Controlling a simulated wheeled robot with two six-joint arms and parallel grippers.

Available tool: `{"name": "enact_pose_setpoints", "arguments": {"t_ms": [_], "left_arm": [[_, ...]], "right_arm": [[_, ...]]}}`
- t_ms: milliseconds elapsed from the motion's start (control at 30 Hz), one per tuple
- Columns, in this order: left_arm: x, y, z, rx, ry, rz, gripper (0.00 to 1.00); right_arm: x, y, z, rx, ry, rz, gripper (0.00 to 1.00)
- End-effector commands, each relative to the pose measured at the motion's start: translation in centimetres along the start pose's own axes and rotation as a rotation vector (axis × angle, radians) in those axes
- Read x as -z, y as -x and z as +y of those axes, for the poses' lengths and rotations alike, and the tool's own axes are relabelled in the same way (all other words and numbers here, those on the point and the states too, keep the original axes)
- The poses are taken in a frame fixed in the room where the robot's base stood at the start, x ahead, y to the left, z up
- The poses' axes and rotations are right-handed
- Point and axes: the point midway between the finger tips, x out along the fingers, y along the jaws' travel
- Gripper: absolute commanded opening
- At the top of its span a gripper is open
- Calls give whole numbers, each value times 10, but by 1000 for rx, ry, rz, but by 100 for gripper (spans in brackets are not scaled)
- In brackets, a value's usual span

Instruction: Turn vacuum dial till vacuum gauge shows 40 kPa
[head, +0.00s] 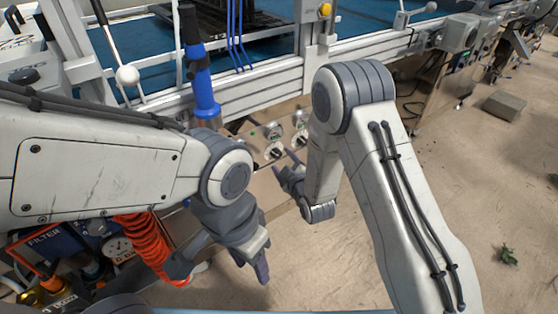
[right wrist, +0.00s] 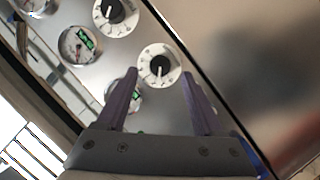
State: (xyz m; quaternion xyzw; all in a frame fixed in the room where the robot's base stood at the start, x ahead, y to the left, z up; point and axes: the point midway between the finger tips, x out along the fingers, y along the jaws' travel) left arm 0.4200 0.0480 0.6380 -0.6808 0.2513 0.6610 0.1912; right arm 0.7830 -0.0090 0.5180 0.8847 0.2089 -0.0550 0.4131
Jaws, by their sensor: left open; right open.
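A metal panel (head: 251,140) carries round gauges and black-knobbed dials on white scale plates. In the right wrist view, one dial (right wrist: 159,66) lies ahead of and between the fingertips of my right gripper (right wrist: 147,84), which is open and empty. A second dial (right wrist: 112,14) is at the top. A gauge with a green mark (right wrist: 80,46) sits left of the dials, and another gauge is partly hidden behind the left finger. Labels and needle readings are too small to read. In the head view, my right gripper (head: 286,166) is near the panel. My left gripper (head: 251,268) is open and empty, lower down.
A blue cylinder (head: 202,80) stands by the machine's rail (head: 255,97). An orange coiled hose (head: 148,245) and a filter unit with a gauge (head: 118,249) are at lower left. Bare floor (head: 335,265) lies below and right of the grippers. A grey block (head: 504,105) is on the floor.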

Motion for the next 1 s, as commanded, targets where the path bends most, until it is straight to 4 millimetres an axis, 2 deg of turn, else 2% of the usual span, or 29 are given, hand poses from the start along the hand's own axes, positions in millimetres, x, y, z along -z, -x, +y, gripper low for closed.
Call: {"name": "enact_pose_setpoints", "arguments": {"t_ms": [33, 200, 567, 667, 700, 767, 1000], "left_arm": [[0, -5, 0, 0, 0, 0, 50], [0, -9, -1, 0, 0, 0, 50], [0, -10, -1, 0, 0, 0, 50], [0, -10, -1, 0, 0, 0, 50], [0, -10, -1, 0, 0, 0, 50], [0, -10, -1, 0, 0, 0, 50], [0, -8, -1, 0, 0, 0, 50]], "right_arm": [[-1, -9, -1, -1, 0, 1, 69], [-1, -27, -1, 0, -1, 0, 69], [0, -33, 0, 1, -1, -1, 69], [0, -32, 0, 1, -1, -1, 35], [0, -32, 0, 1, -1, -1, 19], [0, -32, 0, 1, -1, -1, 0], [0, -32, 0, 6, -12, -2, 0]]}}
